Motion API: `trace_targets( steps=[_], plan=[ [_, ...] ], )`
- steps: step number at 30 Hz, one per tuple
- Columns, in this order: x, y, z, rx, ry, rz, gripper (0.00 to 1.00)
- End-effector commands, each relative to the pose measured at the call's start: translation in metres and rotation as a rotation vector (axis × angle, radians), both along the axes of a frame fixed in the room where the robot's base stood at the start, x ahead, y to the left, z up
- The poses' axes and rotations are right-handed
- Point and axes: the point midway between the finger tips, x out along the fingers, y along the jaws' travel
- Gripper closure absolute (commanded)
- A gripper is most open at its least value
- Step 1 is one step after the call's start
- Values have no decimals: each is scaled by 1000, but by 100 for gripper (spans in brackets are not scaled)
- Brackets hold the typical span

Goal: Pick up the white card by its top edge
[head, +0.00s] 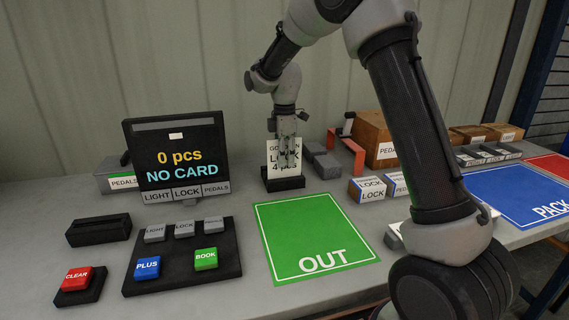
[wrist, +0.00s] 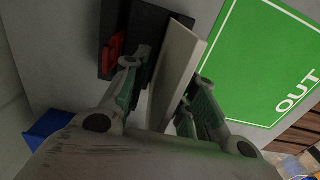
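The white card (head: 272,152) stands upright in a black holder (head: 284,184) behind the green OUT mat, with printing on its front that includes "LOCK" and "4 pcs". My gripper (head: 287,150) points down at the card and hides part of its printed face. In the wrist view the card (wrist: 176,62) shows its pale top edge between my two fingers (wrist: 165,88). A gap shows between the left finger and the card; the right finger is close beside it, and I cannot tell whether it touches. The gripper looks open. The holder (wrist: 150,22) lies below.
A display (head: 178,158) reading "0 pcs NO CARD" stands left, with a button panel (head: 185,270) before it. The green OUT mat (head: 312,235) is bare. Grey blocks (head: 326,165), an orange-red stand (head: 347,152) and cartons (head: 374,135) are right of the card.

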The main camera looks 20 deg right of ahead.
Motion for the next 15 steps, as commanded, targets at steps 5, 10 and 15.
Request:
trace_targets(
  steps=[5, 10, 15],
  plan=[
    [0, 0, 0, 0, 0, 0, 100],
    [0, 0, 0, 0, 0, 0, 100],
    [0, 0, 2, 0, -1, 0, 100]
  ],
)
